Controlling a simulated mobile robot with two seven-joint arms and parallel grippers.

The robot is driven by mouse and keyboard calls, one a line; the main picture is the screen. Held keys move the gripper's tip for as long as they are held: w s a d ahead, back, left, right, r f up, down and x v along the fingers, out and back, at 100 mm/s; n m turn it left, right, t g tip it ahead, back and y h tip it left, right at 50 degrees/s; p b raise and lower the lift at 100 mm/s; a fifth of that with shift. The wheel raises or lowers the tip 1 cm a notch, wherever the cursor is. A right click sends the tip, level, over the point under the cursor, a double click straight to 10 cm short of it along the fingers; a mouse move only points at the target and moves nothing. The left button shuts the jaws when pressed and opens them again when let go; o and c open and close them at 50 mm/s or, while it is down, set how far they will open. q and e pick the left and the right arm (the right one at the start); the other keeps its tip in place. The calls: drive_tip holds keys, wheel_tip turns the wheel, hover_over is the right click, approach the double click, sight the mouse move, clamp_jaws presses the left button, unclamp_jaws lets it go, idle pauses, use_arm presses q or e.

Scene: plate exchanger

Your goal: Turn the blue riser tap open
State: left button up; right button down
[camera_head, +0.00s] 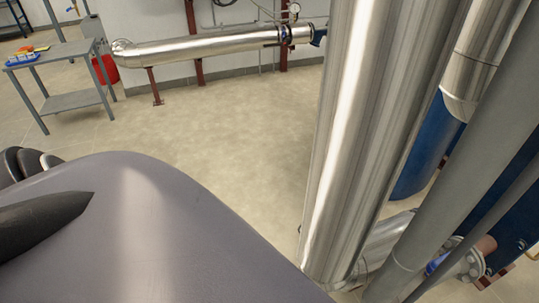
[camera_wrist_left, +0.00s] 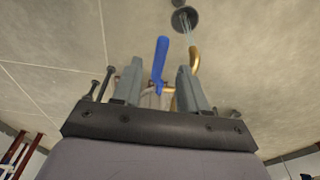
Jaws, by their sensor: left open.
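The blue tap lever (camera_wrist_left: 161,58) shows in the left wrist view, standing between the two grey fingers of my left gripper (camera_wrist_left: 160,70). The gripper is open, with a gap showing on both sides of the lever; I cannot tell how deep the lever sits. The tap body is mostly hidden behind the fingers and the gripper base. Neither the tap nor my left gripper can be made out in the head view. My right gripper is in no view.
A round floor drain (camera_wrist_left: 184,19) lies beyond the brass pipe, with thin pale streaks between them. Thick metal-clad pipes (camera_head: 365,140) fill the right of the head view. A grey side table (camera_head: 70,102) and red bucket (camera_head: 105,70) stand back left. The middle floor is clear.

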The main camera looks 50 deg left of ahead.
use_arm(q)
drive_tip(key=r, duration=0.1)
drive_tip(key=r+p, duration=0.1)
drive_tip(key=r, duration=0.1)
drive_tip(key=shift+s+a+r, duration=0.1)
drive_tip(key=shift+s+a, duration=0.05)
drive_tip(key=shift+s, duration=0.05)
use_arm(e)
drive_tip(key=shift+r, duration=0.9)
use_arm(q)
drive_tip(key=shift+s, duration=0.15)
